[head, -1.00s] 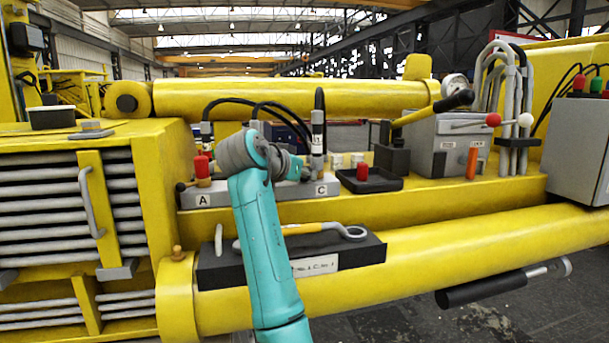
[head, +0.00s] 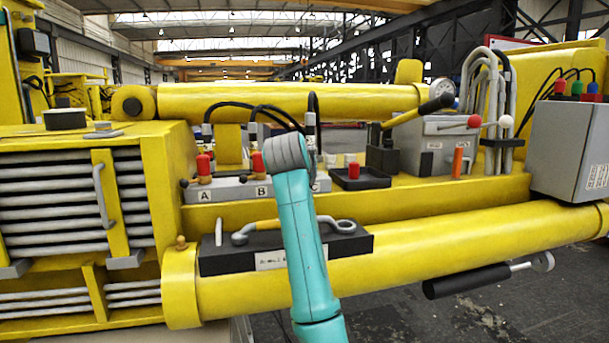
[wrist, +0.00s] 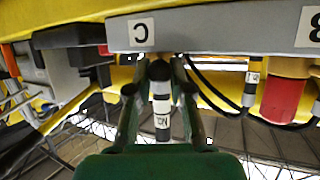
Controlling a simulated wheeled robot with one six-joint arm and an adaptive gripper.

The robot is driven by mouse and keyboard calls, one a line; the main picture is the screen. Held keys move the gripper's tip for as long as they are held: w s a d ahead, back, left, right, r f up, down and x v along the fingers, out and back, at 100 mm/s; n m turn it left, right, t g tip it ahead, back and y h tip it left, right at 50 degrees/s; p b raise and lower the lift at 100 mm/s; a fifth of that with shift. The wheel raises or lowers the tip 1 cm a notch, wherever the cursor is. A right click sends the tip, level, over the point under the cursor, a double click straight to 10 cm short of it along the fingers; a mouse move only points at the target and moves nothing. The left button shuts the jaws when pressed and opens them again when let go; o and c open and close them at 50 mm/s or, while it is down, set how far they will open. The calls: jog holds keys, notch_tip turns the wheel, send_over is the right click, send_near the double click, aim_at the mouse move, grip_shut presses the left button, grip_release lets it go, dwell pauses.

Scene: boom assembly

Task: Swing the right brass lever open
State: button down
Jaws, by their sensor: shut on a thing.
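The grey valve block (head: 228,189) sits on the yellow boom, with plates A and B showing in the head view. Plate C (wrist: 141,33) shows in the upside-down wrist view. A black knob (wrist: 158,69), which looks like the right lever's end, lies between the fingertips of my gripper (wrist: 157,80). My gripper is shut on it. The lever's brass shaft cannot be made out. The left lever's dark knob (head: 184,182) is at the block's left end.
A labelled hose end (wrist: 161,106) appears right behind the knob. Red caps (head: 204,164) and black hoses rise by the block. A black tray (head: 360,178) stands to the right. A dark tool holder (head: 345,244) with a spanner lies in front, below.

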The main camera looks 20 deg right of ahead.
jog(key=shift+w+d+n+g+y, duration=0.15)
jog(key=shift+d+n+g+y, duration=0.2)
jog(key=shift+d+n+y, duration=1.45)
jog(key=shift+w+d+n+g+y, duration=0.2)
jog(key=shift+d+n+g+y, duration=0.25)
jog(key=shift+n+y, duration=2.5)
jog(key=shift+w+d+n+g+y, duration=0.25)
jog(key=shift+d+n+y, duration=0.9)
jog(key=shift+n+y, duration=1.2)
jog(key=shift+d+g+y, duration=0.1)
jog(key=shift+g+y, duration=0.25)
jog(key=shift+y, duration=0.25)
jog(key=c, duration=1)
grip_release()
